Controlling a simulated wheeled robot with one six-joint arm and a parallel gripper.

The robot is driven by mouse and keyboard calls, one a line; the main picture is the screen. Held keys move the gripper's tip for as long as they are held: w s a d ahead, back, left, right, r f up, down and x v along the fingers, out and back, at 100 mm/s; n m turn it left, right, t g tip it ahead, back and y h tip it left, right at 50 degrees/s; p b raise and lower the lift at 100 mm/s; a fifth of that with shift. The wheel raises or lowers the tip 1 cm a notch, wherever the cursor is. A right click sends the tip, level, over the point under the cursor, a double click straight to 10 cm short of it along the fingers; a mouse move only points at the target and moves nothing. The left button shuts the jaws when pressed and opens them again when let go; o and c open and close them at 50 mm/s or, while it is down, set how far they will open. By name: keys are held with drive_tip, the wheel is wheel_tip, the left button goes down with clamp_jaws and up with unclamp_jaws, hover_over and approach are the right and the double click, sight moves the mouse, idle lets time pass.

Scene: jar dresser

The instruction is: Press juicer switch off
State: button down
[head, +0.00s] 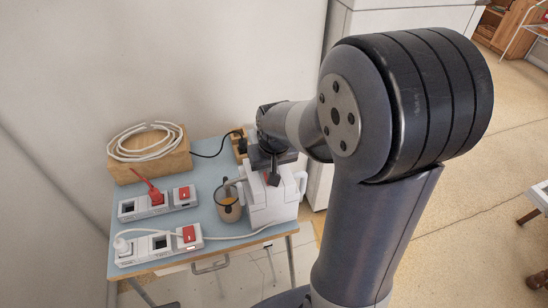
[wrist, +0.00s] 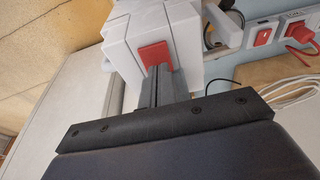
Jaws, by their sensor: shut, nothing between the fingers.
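The white juicer (head: 268,205) stands at the right end of the light blue table. Its red switch (wrist: 154,54) shows on the white body in the wrist view. My gripper (wrist: 160,70) is shut and empty, with its fingertips at the lower edge of the red switch. I cannot tell if they touch it. In the head view my gripper (head: 273,178) is over the top of the juicer and hides part of it. The juicer also shows in the wrist view (wrist: 190,42).
A cup with orange-brown contents (head: 228,210) stands left of the juicer. Two white power strips with red switches (head: 158,203) (head: 155,247) lie on the table (head: 205,180). A wooden box (head: 150,165) with a coiled white cable is at the back left. A white cabinet stands behind.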

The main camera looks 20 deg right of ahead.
drive_tip(key=p+v, duration=0.2)
drive_tip(key=v, duration=0.2)
drive_tip(key=shift+w+r, duration=0.15)
drive_tip(key=shift+w, duration=0.05)
drive_tip(key=s+r+b, duration=0.1)
drive_tip(key=s+r, duration=0.3)
drive_tip(key=r, duration=0.4)
drive_tip(key=shift+s, duration=0.25)
drive_tip(key=shift+f, duration=0.1)
drive_tip(key=x, duration=0.3)
drive_tip(key=w+x, duration=0.1)
drive_tip(key=x, duration=0.1)
drive_tip(key=w+p+x, duration=0.1)
drive_tip(key=x, duration=0.2)
drive_tip(key=shift+w+f, duration=0.1)
drive_tip(key=shift+w+f+b, duration=0.1)
drive_tip(key=shift+f+b, duration=0.2)
drive_tip(key=shift+b, duration=1.4)
drive_tip(key=v, duration=0.4)
drive_tip(key=shift+r, duration=0.25)
